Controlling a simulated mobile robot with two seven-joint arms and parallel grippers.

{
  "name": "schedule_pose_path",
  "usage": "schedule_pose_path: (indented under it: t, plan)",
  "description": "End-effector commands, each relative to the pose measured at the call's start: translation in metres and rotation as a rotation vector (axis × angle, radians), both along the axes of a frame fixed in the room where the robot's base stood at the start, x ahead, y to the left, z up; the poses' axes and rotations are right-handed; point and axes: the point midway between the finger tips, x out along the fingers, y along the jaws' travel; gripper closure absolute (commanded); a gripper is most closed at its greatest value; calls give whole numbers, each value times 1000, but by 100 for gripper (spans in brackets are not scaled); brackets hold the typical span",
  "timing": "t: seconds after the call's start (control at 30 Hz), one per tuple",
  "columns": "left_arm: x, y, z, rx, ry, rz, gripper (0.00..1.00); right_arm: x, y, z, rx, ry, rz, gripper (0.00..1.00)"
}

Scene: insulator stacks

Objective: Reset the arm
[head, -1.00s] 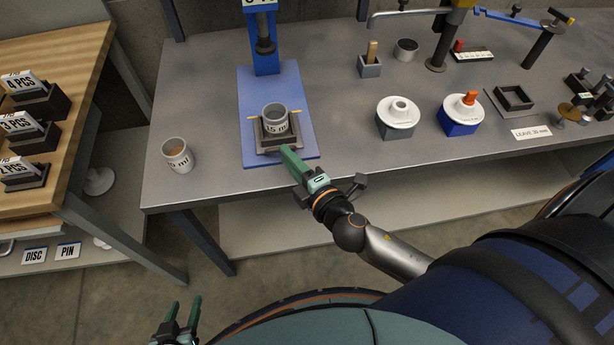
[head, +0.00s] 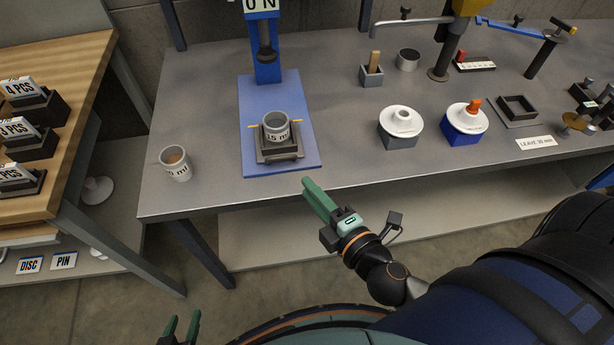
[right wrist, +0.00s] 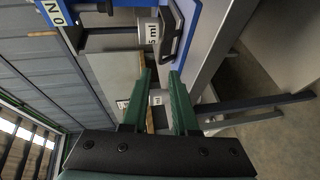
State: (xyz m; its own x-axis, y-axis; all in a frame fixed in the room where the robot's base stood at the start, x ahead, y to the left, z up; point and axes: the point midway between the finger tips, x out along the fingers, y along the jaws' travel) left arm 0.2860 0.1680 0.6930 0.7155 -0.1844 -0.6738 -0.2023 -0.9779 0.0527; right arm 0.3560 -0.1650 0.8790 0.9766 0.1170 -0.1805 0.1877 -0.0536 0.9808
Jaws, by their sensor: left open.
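My right gripper (head: 318,198) is in front of the table's front edge, below and right of the blue press base in the head view. In the right wrist view its two green fingers (right wrist: 160,100) stand apart with nothing held between them. My left gripper (head: 181,328) is at the bottom left of the head view, low over the floor, open and empty. A grey cup (head: 276,128) marked 15 ml sits in a dark holder on the blue press base (head: 291,90). It also shows in the right wrist view (right wrist: 151,31).
Another cup (head: 176,166) stands at the table's front left. The grey table (head: 215,105) has bare room around these. A wooden shelf (head: 75,80) with labelled dark trays is at left.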

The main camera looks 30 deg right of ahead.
Motion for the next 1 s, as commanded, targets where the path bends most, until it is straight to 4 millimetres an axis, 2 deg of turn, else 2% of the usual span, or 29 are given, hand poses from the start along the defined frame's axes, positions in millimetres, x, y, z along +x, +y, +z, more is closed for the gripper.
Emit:
schedule_pose_path:
  t: [0.27,0.37,0.47,0.7,0.8,1.0]
  plan:
    - [0,0,1,0,0,0,50,0,0,-2,12,9,-5,73]
    - [0,0,5,0,0,0,50,-2,-4,-13,85,62,-30,73]
    - [0,0,11,0,0,0,50,-7,-8,-35,245,167,-89,73]
    - [0,0,29,0,0,0,50,-36,-13,-102,794,475,-333,73]
    - [0,0,34,0,0,0,50,-50,-11,-123,998,570,-436,73]
    - [0,0,39,0,0,0,50,-67,-5,-144,1255,670,-573,73]
